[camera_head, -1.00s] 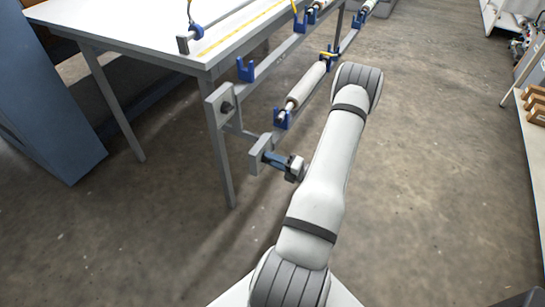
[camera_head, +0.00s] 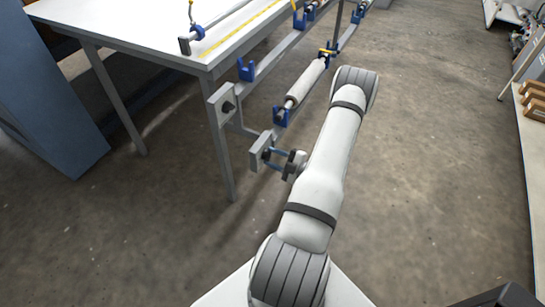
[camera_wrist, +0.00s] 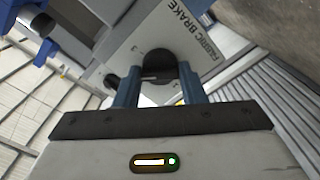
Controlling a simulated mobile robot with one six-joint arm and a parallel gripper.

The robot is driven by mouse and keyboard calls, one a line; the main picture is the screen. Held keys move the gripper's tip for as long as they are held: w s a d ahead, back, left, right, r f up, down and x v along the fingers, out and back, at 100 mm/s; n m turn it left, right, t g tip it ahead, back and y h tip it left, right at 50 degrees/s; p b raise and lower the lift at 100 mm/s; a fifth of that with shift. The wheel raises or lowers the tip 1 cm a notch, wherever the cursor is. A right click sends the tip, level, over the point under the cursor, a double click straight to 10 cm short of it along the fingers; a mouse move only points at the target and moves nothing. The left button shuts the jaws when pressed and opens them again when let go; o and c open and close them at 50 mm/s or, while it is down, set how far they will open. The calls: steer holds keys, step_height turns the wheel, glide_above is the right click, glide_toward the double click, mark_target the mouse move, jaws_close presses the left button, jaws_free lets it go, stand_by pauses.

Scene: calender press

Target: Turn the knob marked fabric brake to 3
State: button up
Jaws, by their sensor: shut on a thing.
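The fabric brake knob (camera_wrist: 168,66) is a round black knob on a light grey plate printed "FABRIC BRAKE" (camera_wrist: 192,40) in the wrist view. My gripper (camera_wrist: 156,88) has its two blue fingers on either side of the knob and is shut on it. In the head view my gripper (camera_head: 276,158) reaches left to the small grey plate (camera_head: 260,152) low beside the table leg, and the knob is hidden there.
A second grey plate with a dark knob (camera_head: 228,106) sits just above and left. A white table (camera_head: 130,35) stands behind, with blue brackets (camera_head: 246,70) and a pale roller (camera_head: 305,83) on its rail. The floor right of my arm is clear.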

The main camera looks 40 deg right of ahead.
steer(key=shift+s+a+f+m+p, duration=0.15)
steer(key=shift+m+p, duration=0.2)
steer(key=shift+m, duration=1.6)
steer(key=shift+w+f+m+p, duration=0.1)
steer(key=shift+m+p, duration=0.25)
steer(key=shift+m, duration=1.9)
steer(key=o, duration=1)
steer(key=shift+r, duration=0.1)
steer(key=shift+s, duration=0.1)
steer(key=v, duration=0.7)
steer(key=shift+s+d+b, duration=0.25)
steer(key=shift+s+b, duration=0.05)
steer(key=shift+b, duration=0.05)
